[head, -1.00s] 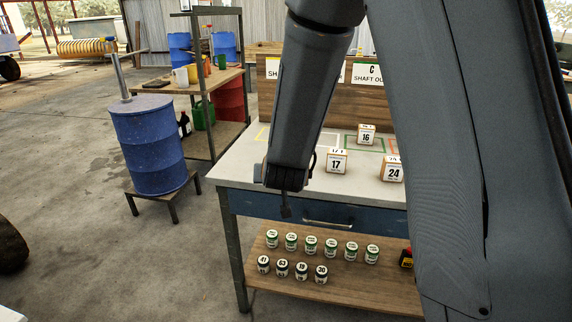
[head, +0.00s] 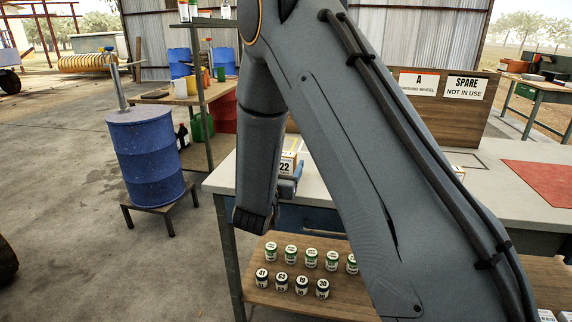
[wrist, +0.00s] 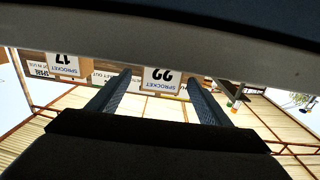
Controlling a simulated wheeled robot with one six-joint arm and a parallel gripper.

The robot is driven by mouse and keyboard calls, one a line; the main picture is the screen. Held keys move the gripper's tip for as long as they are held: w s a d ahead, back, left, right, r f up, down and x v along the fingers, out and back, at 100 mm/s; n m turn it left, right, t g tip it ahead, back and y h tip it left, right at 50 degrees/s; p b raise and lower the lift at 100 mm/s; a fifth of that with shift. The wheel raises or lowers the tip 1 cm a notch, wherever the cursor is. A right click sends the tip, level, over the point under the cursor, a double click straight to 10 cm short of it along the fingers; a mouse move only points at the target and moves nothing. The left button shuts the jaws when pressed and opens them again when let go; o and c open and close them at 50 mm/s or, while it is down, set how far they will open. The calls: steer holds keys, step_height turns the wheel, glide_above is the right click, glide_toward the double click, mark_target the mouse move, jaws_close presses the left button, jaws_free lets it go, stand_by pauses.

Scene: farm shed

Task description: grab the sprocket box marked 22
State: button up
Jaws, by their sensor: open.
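The sprocket box marked 22 (head: 286,168) is white with an orange-brown edge and stands on the workbench near its left end. In the wrist view, which is upside down, the box (wrist: 160,80) shows between the tips of my two fingers. My gripper (wrist: 159,84) is open, with a finger on either side of the box in that picture. I cannot tell whether either finger touches it. In the head view my arm hides most of the gripper, and only a bluish part of it (head: 291,186) shows just below the box.
A box marked 17 (wrist: 66,64) is beside box 22 in the wrist view. The workbench top (head: 488,163) has a red area (head: 545,181) at right. Several small jars (head: 311,258) stand on the lower shelf.

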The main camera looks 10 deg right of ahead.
mark_target(284, 164)
steer(key=x, duration=0.4)
steer(key=shift+w+a+f, duration=0.1)
steer(key=shift+f, duration=0.25)
steer(key=c, duration=1.2)
